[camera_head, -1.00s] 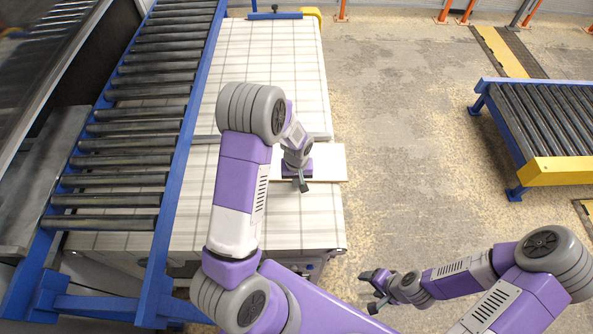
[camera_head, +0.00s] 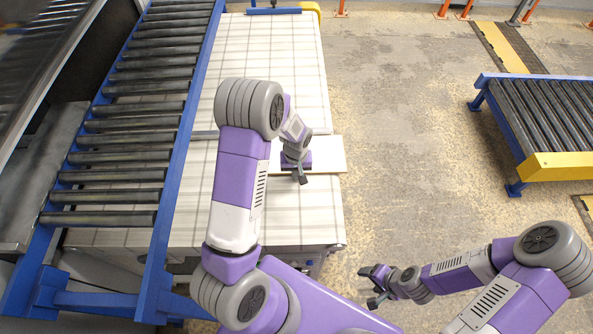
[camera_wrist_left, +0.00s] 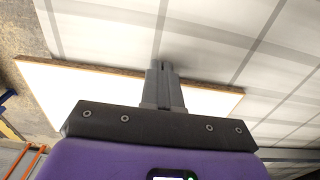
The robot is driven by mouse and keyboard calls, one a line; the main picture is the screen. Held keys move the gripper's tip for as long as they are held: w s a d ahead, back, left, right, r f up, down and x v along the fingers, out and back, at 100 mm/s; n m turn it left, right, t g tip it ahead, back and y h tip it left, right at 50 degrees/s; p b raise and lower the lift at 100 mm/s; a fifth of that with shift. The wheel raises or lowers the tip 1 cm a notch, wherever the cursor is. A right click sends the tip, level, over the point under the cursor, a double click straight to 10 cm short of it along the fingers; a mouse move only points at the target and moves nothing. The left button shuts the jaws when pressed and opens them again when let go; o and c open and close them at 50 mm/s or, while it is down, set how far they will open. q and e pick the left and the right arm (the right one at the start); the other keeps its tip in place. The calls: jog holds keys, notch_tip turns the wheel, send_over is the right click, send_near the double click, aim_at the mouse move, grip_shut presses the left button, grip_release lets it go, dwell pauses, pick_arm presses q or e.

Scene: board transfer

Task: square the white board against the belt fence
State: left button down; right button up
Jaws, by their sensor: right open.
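The white board (camera_head: 328,155) lies flat on the pale, grid-lined belt (camera_head: 270,60), its right end sticking out past the belt's right edge. The grey fence bar (camera_head: 204,135) crosses the belt on the board's far side, partly hidden by my left arm. My left gripper (camera_head: 301,176) is at the board's near edge. In the left wrist view its fingers (camera_wrist_left: 163,85) are together, tips reaching past the board's brown near edge (camera_wrist_left: 100,67). I cannot tell whether they touch it. My right gripper (camera_head: 373,287) is open and empty over the floor.
A blue-framed roller conveyor (camera_head: 130,130) runs along the belt's left side. Another roller conveyor (camera_head: 545,115) with a yellow end stands at the right. The floor (camera_head: 410,120) between is clear. Orange posts (camera_head: 443,9) stand at the back.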

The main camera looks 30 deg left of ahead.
pick_arm(q)
jog(key=shift+s+d, duration=0.5)
jog(key=shift+s, duration=0.35)
notch_tip(320, 180, up, 7)
jog(key=p, duration=0.5)
